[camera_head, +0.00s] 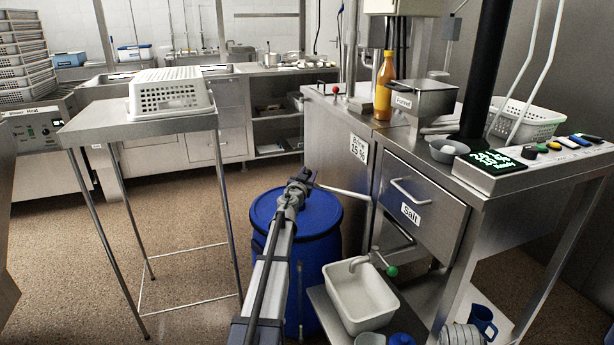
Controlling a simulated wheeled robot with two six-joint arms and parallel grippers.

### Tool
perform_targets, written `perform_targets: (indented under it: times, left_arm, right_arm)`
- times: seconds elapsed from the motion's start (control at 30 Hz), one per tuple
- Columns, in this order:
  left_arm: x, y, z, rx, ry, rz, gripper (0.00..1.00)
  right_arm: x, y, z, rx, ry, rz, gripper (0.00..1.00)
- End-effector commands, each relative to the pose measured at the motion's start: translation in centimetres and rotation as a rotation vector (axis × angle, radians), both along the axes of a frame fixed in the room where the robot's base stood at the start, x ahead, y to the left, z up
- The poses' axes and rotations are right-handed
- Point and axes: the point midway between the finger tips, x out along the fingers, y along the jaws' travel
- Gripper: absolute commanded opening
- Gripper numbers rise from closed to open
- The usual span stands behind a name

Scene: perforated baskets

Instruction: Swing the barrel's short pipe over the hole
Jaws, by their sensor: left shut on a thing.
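The blue barrel (325,220) stands on the floor against the left side of the steel machine. A short, thin metal pipe (345,191) reaches from the machine's side leftwards over the barrel's lid. My left gripper (304,179) is above the lid at the pipe's left end and is shut on it. The gripper and arm cover the middle and front of the barrel. I cannot make out the hole in the lid; it may be behind my gripper. My right gripper is not in view.
The steel machine (335,135) with a Salt drawer (425,205) stands close on the right. A white tub (362,297) sits on its low shelf under a green-knobbed tap (391,271). A steel table (140,114) with an upturned white basket (168,93) stands left. Floor between is clear.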

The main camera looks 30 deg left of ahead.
Motion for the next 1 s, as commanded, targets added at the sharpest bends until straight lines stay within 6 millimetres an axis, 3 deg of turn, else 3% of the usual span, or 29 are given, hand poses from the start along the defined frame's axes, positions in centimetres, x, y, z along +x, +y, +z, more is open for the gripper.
perform_targets:
  times: [0.3,0.33,0.57,1.0]
  left_arm:
    - [0.5,0.2,0.1,-0.003,-0.002,0.000,0.00]
    - [0.5,0.2,0.1,-0.003,-0.002,0.000,0.40]
    - [0.4,0.1,0.1,-0.002,0.000,0.000,0.66]
    - [-0.6,-0.2,0.0,-0.002,0.000,0.000,0.69]
  right_arm:
    - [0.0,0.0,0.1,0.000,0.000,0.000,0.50]
    - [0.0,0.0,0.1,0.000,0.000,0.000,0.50]
    - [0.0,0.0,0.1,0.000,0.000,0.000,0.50]
    - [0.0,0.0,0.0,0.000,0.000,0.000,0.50]
